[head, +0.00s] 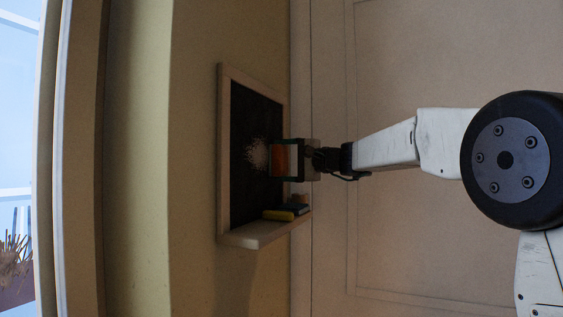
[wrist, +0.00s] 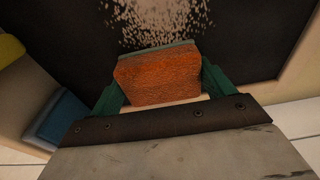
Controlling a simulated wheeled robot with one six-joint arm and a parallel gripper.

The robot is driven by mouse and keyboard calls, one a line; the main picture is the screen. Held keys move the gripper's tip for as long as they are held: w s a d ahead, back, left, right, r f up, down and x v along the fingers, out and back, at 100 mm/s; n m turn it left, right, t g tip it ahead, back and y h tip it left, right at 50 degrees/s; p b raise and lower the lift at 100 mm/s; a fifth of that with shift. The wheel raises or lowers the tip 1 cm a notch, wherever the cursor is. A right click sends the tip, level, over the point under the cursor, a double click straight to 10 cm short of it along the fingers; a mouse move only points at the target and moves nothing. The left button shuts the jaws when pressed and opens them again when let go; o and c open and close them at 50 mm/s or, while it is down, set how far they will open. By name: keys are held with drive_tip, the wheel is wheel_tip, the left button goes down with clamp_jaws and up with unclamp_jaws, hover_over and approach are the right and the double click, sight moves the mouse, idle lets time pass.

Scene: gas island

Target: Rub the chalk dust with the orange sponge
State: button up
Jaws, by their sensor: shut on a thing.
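The orange sponge (wrist: 158,77) is held between the green fingers of my gripper (wrist: 160,85). In the head view my gripper (head: 287,159) is in front of the blackboard, with the orange sponge (head: 280,160) between its fingers. The chalk dust (wrist: 165,18) is a speckled pale patch on the dark board, just beyond the sponge's far edge in the wrist view. In the head view the chalk dust (head: 257,154) lies just left of the sponge. I cannot tell whether the sponge touches the board.
The blackboard (head: 243,187) has a pale wooden frame and a ledge (head: 246,236). A yellow block (head: 278,215) and a blue block (head: 297,208) are on the ledge; the blue block (wrist: 58,122) also shows at the left of the wrist view. A window is at far left.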

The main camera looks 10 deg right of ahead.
sight(245, 147)
drive_tip(key=shift+s+a, duration=0.5)
drive_tip(key=shift+s, duration=0.35)
drive_tip(key=shift+s+a, duration=0.5)
drive_tip(key=shift+s, duration=0.3)
drive_tip(key=shift+s+a, duration=1.05)
drive_tip(key=shift+s, duration=0.5)
drive_tip(key=shift+s+a, duration=1.1)
drive_tip(key=shift+s, duration=0.4)
drive_tip(key=shift+s+a, duration=1.05)
drive_tip(key=shift+s, duration=0.5)
drive_tip(key=shift+r, duration=1.45)
drive_tip(key=shift+w+d, duration=1.45)
drive_tip(key=shift+w, duration=0.65)
drive_tip(key=shift+w+d, duration=1.4)
drive_tip(key=shift+w, duration=0.65)
drive_tip(key=shift+w+d, duration=1.45)
drive_tip(key=shift+w, duration=0.65)
drive_tip(key=shift+w+a, duration=0.1)
